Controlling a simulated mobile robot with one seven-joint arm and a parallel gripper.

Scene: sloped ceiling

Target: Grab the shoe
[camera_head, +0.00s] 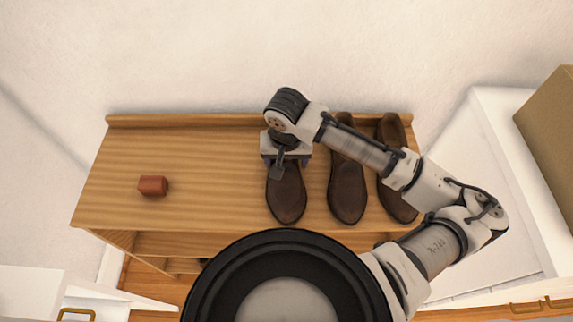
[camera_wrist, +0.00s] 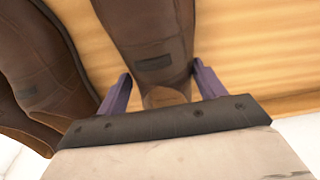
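Several brown leather shoes stand on the wooden cabinet top. The leftmost shoe (camera_head: 286,198) lies under my gripper (camera_head: 284,166), which hides its rear part in the head view. In the wrist view, my gripper (camera_wrist: 161,70) has its two purple fingers apart, one on each side of this shoe (camera_wrist: 150,35). A strip of wood shows between the left finger and the shoe, so the fingers do not look closed on it. The middle shoe (camera_head: 347,190) and the right shoe (camera_head: 394,202) stand to the right, partly covered by my arm.
A white wall (camera_head: 220,50) rises behind. A cardboard box (camera_head: 550,140) stands on a white surface at the right.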

